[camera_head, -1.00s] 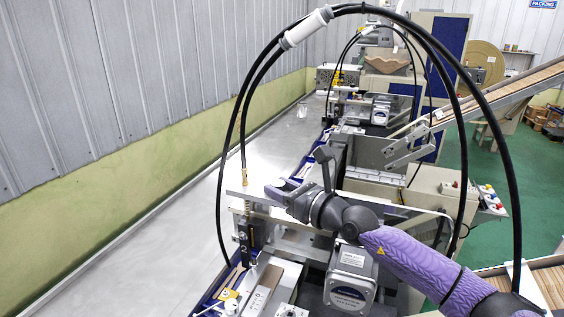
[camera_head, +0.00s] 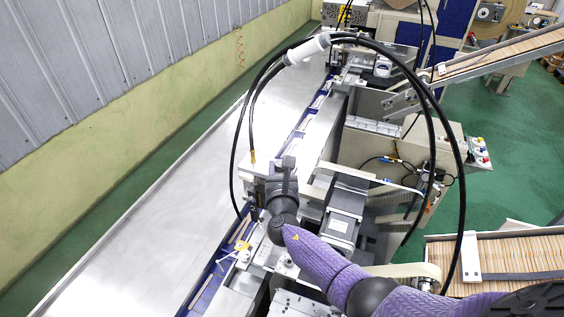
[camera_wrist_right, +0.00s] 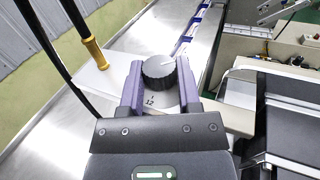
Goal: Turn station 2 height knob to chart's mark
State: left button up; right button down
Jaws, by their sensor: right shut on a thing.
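In the right wrist view a dark ribbed knob (camera_wrist_right: 159,72) stands on a light plate, with a white pointer line on its top aimed toward the upper right. Small printed marks (camera_wrist_right: 150,101) show on the plate just in front of it; I read about "12". The purple fingers of my right gripper (camera_wrist_right: 159,82) are closed on the knob's two sides. In the head view my right gripper (camera_head: 283,178) is over the machine, and its wrist hides the knob there. My left gripper is not in view.
Black cables (camera_head: 440,120) arc over my right arm. A brass-ended hose (camera_wrist_right: 92,50) stands left of the knob. A bare metal table (camera_head: 150,200) runs along the left. A tray of sticks (camera_head: 520,260) is at the right, and a stick conveyor (camera_head: 500,55) is behind.

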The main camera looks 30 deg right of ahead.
jog(key=m+h, duration=0.1)
jog(key=m+g+h+b, duration=0.1)
jog(key=shift+w+a+f+h, duration=0.1)
jog(key=shift+a+h, duration=0.05)
jog(key=shift+h, duration=0.15)
jog(key=m+g+h+b, duration=0.2)
jog(key=g+b, duration=0.1)
jog(key=m+g+h+b, duration=0.3)
jog(key=b, duration=0.1)
jog(key=shift+w+a, duration=0.1)
jog(key=shift+w, duration=0.05)
jog(key=shift+r+m+g+h+b, duration=0.2)
jog(key=shift+m+g+h+b, duration=0.35)
jog(key=shift+g+b, duration=0.3)
jog(key=shift+r, duration=0.1)
jog(key=shift+c, duration=1.5)
grip_release()
